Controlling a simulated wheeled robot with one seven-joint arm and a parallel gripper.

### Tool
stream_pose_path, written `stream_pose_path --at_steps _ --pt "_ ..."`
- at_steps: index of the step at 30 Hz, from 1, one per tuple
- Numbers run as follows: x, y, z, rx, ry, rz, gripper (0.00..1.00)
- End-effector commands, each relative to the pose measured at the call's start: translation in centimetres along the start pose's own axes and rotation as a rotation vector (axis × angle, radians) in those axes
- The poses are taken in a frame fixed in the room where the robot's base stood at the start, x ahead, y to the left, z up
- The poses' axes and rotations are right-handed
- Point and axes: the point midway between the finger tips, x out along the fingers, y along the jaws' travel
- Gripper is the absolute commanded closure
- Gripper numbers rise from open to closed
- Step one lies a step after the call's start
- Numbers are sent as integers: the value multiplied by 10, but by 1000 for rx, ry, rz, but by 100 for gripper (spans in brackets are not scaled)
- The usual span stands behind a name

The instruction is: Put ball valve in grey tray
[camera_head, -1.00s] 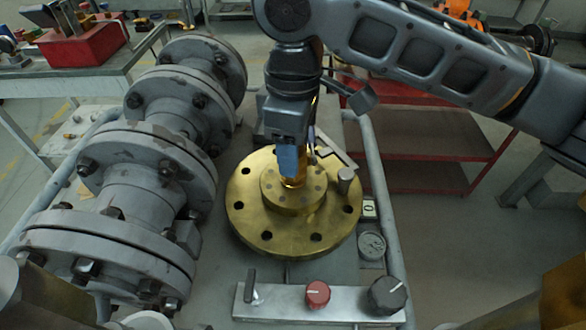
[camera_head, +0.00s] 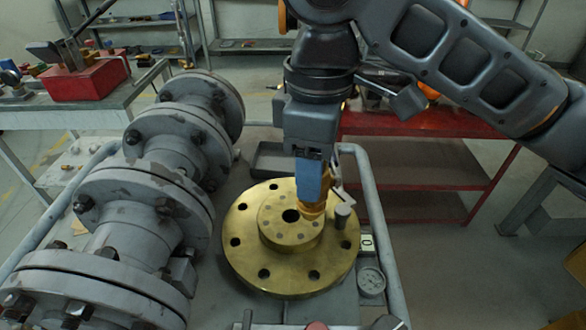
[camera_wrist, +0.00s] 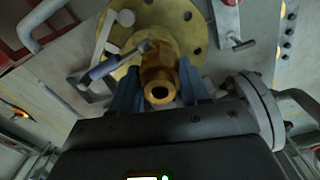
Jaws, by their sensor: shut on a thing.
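The brass ball valve (camera_head: 313,211) is held below my gripper (camera_head: 311,188), with its pale lever sticking out to the right. In the wrist view the valve (camera_wrist: 158,72) sits between the two blue fingers of my gripper (camera_wrist: 158,84), its round open end facing the camera. The lever with a blue-grey grip reaches left there. In the head view, the valve appears over the right part of the brass flange's hub, and the hub's centre hole shows clear beside it. A grey tray (camera_head: 262,161) lies behind the flange, partly hidden by my gripper; its visible part looks empty.
The large brass flange (camera_head: 240,252) lies on the bench. A grey flanged pipe (camera_head: 130,205) runs along the left. A short metal post (camera_head: 342,216), a gauge (camera_head: 371,281) and a side rail (camera_head: 381,220) are at the right. A red bench (camera_head: 430,125) stands behind.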

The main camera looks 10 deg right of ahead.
Motion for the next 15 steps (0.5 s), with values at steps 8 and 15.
stream_pose_path --at_steps 8,15 --pt "-32 -26 43 -1 0 4 100" --pt "-44 -37 59 -1 1 2 100"
